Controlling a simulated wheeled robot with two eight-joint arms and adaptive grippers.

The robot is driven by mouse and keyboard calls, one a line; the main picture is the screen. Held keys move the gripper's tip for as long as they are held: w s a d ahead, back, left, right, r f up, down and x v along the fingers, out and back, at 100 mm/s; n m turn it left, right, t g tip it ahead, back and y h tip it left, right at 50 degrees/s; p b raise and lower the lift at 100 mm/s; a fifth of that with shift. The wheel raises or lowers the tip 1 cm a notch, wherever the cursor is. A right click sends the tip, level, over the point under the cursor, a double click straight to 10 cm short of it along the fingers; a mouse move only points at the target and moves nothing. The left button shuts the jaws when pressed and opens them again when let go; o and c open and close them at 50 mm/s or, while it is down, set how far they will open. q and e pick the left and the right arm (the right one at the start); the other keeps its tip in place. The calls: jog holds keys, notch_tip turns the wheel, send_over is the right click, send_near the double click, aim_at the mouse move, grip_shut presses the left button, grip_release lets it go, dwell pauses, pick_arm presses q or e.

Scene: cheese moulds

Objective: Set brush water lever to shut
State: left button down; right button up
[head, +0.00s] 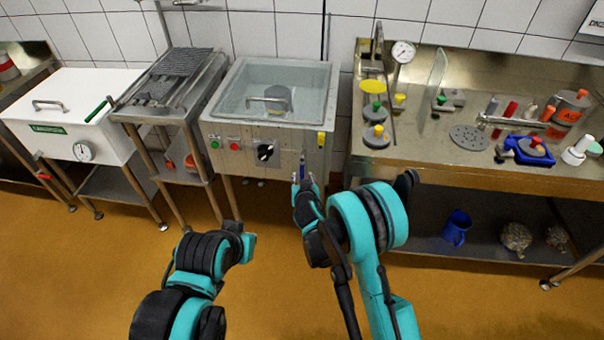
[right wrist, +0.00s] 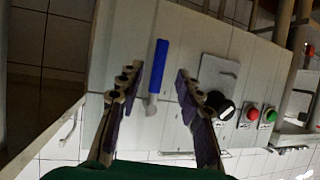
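A lever with a blue handle (right wrist: 158,66) and a silver lower end is on the pale front panel of the sink unit (head: 245,160). In the head view the lever (head: 302,170) is small, low on the panel's right side, partly hidden by my gripper. My right gripper (head: 308,184) is just in front of it. In the right wrist view the right gripper (right wrist: 157,76) is open, with one finger on each side of the blue handle and visible gaps between. My left arm shows at the lower middle of the head view, but its gripper fingers do not show.
A black knob (head: 265,152), a red button (head: 234,146) and a green button (head: 214,143) sit left of the lever. A yellow tag (head: 321,139) is at the panel's right edge. A steel table (head: 430,165) with tools stands to the right.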

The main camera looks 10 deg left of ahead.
jog(key=v, duration=0.6)
jog(key=shift+a, duration=0.1)
jog(key=s+d+r+m+g+h, duration=0.1)
jog(key=s+d+r+g, duration=0.1)
jog(key=s+d+r, duration=0.45)
jog(key=s+d+r+m+g+h, duration=0.1)
jog(key=s+d+r+h, duration=0.15)
jog(key=d+r, duration=0.7)
jog(key=s+d+g, duration=0.1)
jog(key=s+d, duration=0.2)
jog(key=s, duration=0.3)
jog(key=s+d+f+g, duration=0.1)
jog(key=s+d, duration=0.3)
jog(key=s, duration=0.3)
jog(key=s+d+g, duration=0.1)
jog(key=s+d, duration=0.2)
jog(key=s, duration=0.4)
jog(key=shift+s+d+y, duration=0.15)
jog(key=shift+d+y, duration=0.2)
jog(key=shift+f, duration=0.2)
